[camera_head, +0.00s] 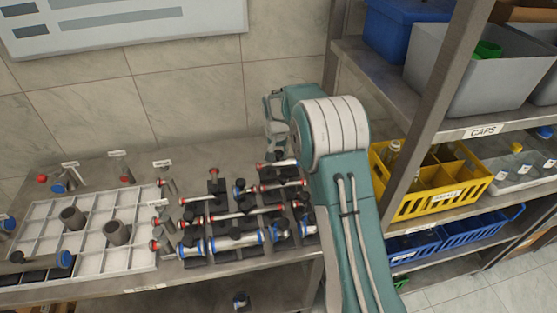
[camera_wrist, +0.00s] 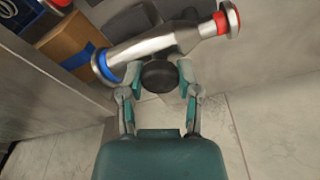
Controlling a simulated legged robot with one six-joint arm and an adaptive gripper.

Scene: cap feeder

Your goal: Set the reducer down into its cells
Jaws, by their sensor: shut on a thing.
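In the wrist view, the reducer (camera_wrist: 150,48) is a tapered metal pipe with a wide blue-ringed end at left and a narrow red-capped end at right. My gripper (camera_wrist: 158,84) is shut on the black round knob under its middle, and the reducer lies slantwise across the fingertips. In the head view, my gripper (camera_head: 271,110) is at the back, above the table's right part; I cannot make out the reducer there. The white tray with cells (camera_head: 94,262) lies at the left of the table, well apart from my gripper.
Grey cylinders (camera_head: 73,217) and a dark pipe with a blue end (camera_head: 40,259) are in the tray; several cells are empty. Pipes with red and blue ends (camera_head: 236,241) rest on black supports between tray and arm. Shelves with a yellow crate (camera_head: 447,198) stand at right.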

